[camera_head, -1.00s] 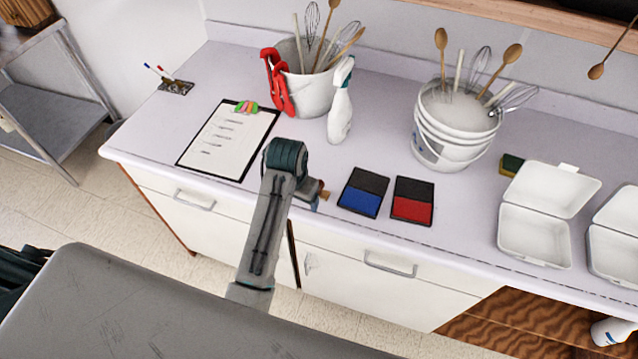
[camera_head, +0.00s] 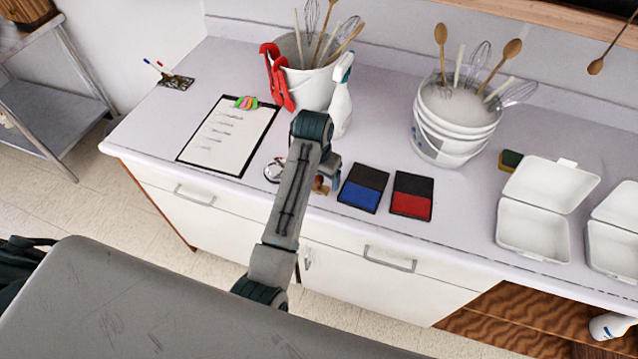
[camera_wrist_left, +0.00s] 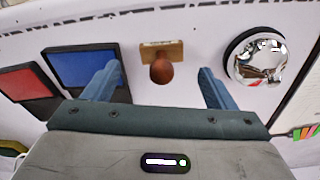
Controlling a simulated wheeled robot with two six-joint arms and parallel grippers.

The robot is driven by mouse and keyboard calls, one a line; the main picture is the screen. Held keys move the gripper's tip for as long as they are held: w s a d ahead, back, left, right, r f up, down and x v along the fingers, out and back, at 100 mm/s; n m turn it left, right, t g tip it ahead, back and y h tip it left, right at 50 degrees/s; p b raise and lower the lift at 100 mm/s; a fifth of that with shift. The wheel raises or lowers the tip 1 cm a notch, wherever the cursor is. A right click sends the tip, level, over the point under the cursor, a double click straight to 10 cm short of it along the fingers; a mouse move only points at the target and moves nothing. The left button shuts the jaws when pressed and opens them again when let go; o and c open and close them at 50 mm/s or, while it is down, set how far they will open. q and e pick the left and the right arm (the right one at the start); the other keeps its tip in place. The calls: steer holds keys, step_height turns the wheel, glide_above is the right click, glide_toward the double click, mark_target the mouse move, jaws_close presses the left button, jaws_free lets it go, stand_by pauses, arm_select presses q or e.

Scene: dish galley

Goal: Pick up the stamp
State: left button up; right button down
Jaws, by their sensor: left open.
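The stamp, with a round brown wooden handle and a light wooden block, stands on the counter. In the head view a small part of the stamp (camera_head: 320,186) shows beside my left arm, which hides the rest. In the left wrist view the stamp (camera_wrist_left: 161,70) is in the middle, between the two blue fingers. My left gripper (camera_wrist_left: 158,78) is open and empty, with a finger on each side of the handle and gaps on both sides. In the head view my left gripper (camera_head: 327,168) is mostly hidden behind its own wrist.
A blue ink pad (camera_head: 360,197) and a red ink pad (camera_head: 411,205) lie right of the stamp. A chrome bell (camera_wrist_left: 261,60) sits on its other side. A clipboard (camera_head: 205,158) lies left, and a spray bottle (camera_head: 341,100) stands behind.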

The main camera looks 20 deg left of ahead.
mark_target(319, 182)
arm_select(q)
steer(key=f, duration=0.1)
steer(key=f+p, duration=0.1)
steer(key=f, duration=0.1)
steer(key=shift+w+f, duration=0.15)
steer(key=shift+w, duration=0.1)
steer(key=shift+f, duration=0.3)
steer(key=c, duration=1.1)
steer(key=shift+o, duration=0.2)
steer(key=shift+w+r, duration=0.15)
steer(key=shift+r, duration=0.05)
